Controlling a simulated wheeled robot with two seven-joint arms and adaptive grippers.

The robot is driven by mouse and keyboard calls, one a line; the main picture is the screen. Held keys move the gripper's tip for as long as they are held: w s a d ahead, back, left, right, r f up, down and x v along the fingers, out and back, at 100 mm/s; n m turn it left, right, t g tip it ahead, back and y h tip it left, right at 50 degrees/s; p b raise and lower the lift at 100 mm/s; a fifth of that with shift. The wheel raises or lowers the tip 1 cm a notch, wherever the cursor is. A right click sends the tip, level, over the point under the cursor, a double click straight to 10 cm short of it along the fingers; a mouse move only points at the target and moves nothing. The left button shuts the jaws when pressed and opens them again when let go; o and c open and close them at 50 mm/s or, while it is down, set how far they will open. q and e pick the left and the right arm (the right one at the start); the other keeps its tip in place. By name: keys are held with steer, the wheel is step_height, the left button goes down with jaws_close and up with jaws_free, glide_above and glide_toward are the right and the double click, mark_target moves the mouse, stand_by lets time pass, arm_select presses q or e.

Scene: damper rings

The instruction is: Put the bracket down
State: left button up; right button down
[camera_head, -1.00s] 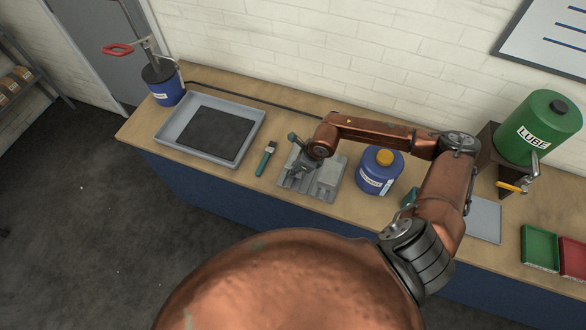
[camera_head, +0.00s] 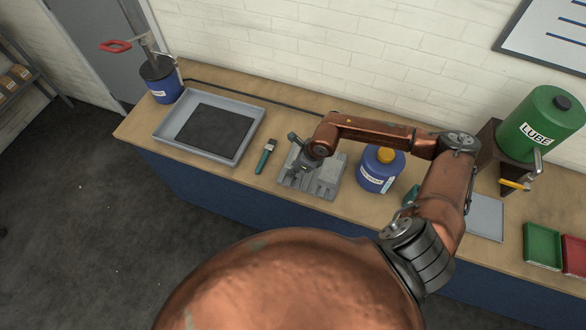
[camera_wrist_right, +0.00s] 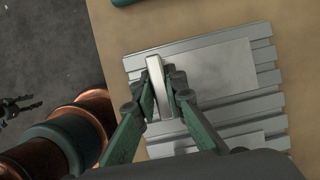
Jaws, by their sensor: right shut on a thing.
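The bracket (camera_wrist_right: 155,77) is a pale metal bar or upright piece. In the right wrist view it stands between the green and dark fingers of my right gripper (camera_wrist_right: 162,97), which is shut on it. It is over the grey slotted plate (camera_wrist_right: 265,103). I cannot tell whether its underside touches the plate. In the head view my right gripper (camera_head: 300,167) is over the left part of the slotted plate (camera_head: 328,182), and my wrist mostly hides the bracket. A small dark gripper, likely my left (camera_wrist_right: 22,105), shows over the floor at the wrist view's left edge, with fingers apart.
A green-handled brush (camera_head: 264,158) lies left of the plate. A grey tray (camera_head: 163,130) with a dark mat is further left. A blue can (camera_head: 374,178) with a yellow cap stands close on the right. The green LUBE drum (camera_head: 535,125) and green tray (camera_head: 541,246) are further right.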

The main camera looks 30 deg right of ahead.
steer(key=shift+f+b, duration=0.25)
steer(key=shift+b, duration=0.05)
steer(key=c, duration=1.9)
jaws_free()
steer(key=v, duration=1.2)
jaws_close()
